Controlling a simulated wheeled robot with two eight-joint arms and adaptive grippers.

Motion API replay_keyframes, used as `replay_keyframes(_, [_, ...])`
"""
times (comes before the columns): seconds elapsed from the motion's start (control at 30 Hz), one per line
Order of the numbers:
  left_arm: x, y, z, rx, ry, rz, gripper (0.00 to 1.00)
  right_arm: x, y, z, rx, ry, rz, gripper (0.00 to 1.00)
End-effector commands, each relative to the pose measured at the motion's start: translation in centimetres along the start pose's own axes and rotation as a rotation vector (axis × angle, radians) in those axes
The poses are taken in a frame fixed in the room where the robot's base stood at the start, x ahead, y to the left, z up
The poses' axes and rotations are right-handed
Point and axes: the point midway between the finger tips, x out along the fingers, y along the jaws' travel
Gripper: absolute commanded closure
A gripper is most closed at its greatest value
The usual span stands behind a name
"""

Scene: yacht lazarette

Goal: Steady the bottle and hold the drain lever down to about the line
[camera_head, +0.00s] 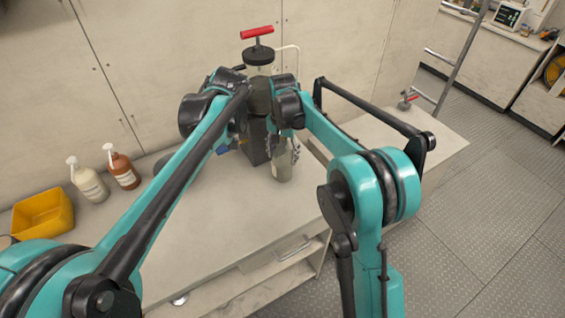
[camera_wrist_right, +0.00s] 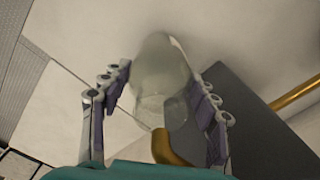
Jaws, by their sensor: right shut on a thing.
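A clear greenish bottle (camera_head: 282,172) stands on the bench in front of the dark extractor column (camera_head: 256,142). My right gripper (camera_head: 291,148) is shut on its upper part. In the right wrist view, the fingers (camera_wrist_right: 160,95) lie on both sides of the bottle (camera_wrist_right: 158,65), and a brass spout (camera_wrist_right: 168,148) meets it at its mouth. The liquid level and any line cannot be made out. A small blue part (camera_head: 222,150), perhaps the drain lever, shows left of the column. My left arm reaches there, but its gripper is mostly hidden behind the arm.
At left stand a white pump bottle (camera_head: 90,184), a brown pump bottle (camera_head: 123,172) and a yellow bin (camera_head: 43,217). The front middle of the bench (camera_head: 215,225) is clear.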

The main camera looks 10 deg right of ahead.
Motion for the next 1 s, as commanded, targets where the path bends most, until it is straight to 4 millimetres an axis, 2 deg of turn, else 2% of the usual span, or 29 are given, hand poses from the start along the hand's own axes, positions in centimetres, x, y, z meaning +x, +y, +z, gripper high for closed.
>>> replay_keyframes(0.17, [0.0,0.0,0.0,0.000,0.000,0.000,0.66,0.0,0.0,0.0,0.000,0.000,0.000,0.80])
replay_keyframes(0.2, [0.0,0.0,0.0,0.000,0.000,0.000,0.66,0.0,0.0,0.0,0.000,0.000,0.000,0.38])
replay_keyframes(0.3, [0.0,0.0,0.0,0.000,0.000,0.000,0.66,0.0,0.0,0.0,0.000,0.000,0.000,0.16])
replay_keyframes(0.67, [0.0,0.0,0.0,0.000,0.000,0.000,0.66,-0.3,0.0,0.0,0.000,0.000,0.000,0.16])
replay_keyframes(0.77, [0.0,0.0,0.0,0.000,0.000,0.000,0.66,-1.4,0.0,0.0,0.000,0.000,0.000,0.16])
replay_keyframes(1.0, [0.0,0.0,0.0,0.000,0.000,0.000,0.66,-6.5,0.0,0.0,0.000,0.000,0.000,0.16])
